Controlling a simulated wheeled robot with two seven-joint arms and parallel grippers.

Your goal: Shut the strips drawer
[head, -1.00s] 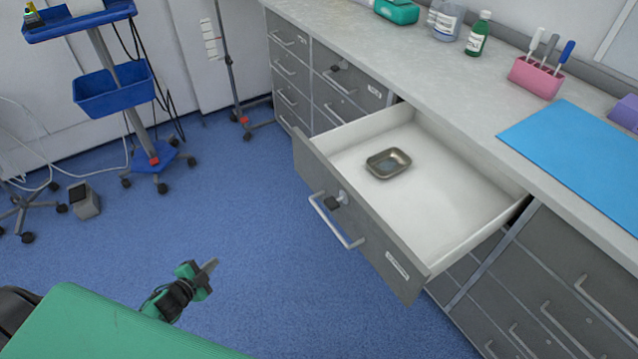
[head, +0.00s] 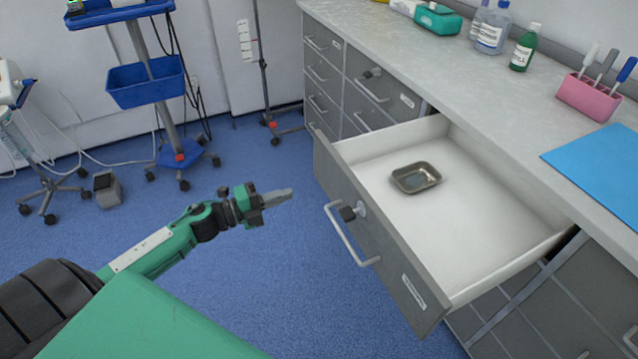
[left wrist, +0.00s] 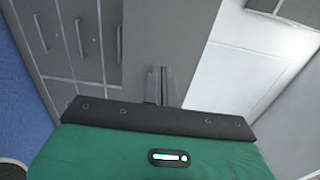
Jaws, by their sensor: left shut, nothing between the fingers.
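The strips drawer (head: 365,235) stands pulled far out of the grey cabinet. It has a grey front, a bar handle (head: 347,240) and a small lock with a key; its label is too small to read. A small metal tray (head: 416,178) lies on its white floor. My left gripper (head: 287,194) is shut and empty, left of the drawer front and apart from it, pointing toward it. In the left wrist view, the closed fingers (left wrist: 162,85) are seen against a grey front, with the white drawer interior (left wrist: 225,85) to the right. My right gripper is not in view.
The worktop (head: 440,75) above holds bottles, a pink holder (head: 588,97) with pens and a blue mat (head: 605,165). Closed drawers (head: 320,75) stand farther back. A blue trolley (head: 147,85) is at back left. The blue floor before the drawer is clear.

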